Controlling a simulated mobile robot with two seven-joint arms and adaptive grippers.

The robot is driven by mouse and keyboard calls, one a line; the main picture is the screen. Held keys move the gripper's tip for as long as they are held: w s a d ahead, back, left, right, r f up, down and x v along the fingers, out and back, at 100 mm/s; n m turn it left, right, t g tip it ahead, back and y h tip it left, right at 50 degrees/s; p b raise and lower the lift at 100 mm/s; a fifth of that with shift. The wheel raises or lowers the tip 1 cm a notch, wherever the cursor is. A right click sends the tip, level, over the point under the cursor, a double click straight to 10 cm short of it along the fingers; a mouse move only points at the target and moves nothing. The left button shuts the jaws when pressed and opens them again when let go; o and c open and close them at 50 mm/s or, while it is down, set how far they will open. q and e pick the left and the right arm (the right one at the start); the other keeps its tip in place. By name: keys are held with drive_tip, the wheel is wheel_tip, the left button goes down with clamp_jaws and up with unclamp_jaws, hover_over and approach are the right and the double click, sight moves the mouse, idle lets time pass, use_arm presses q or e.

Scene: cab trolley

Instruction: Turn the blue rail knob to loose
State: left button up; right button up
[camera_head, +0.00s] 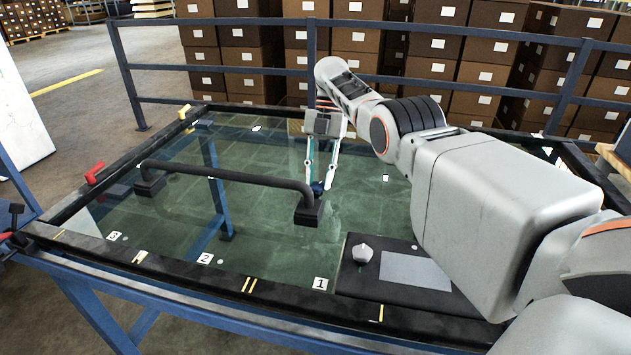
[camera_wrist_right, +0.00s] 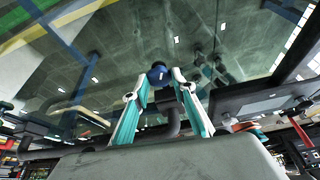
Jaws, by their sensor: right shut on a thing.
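The blue rail knob (camera_head: 318,187) sits at the near right foot of the black rail (camera_head: 230,176), which lies over the glass panel. In the right wrist view the blue knob (camera_wrist_right: 157,73) shows at the fingertips. My right gripper (camera_head: 319,185) reaches down from above with its teal-sided fingers either side of the knob and is shut on it. The fingers hide part of the knob, and I cannot read its turned position. My left gripper is not in view.
Blue railings (camera_head: 230,68) and stacked brown boxes (camera_head: 450,45) stand behind.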

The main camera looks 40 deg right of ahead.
drive_tip(key=shift+f+n, duration=0.2)
drive_tip(key=shift+n, duration=0.2)
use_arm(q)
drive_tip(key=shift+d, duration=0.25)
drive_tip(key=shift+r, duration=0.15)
use_arm(e)
drive_tip(key=shift+r, duration=0.1)
drive_tip(key=o, duration=1.1)
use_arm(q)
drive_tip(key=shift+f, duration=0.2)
use_arm(e)
drive_tip(key=shift+r, duration=0.1)
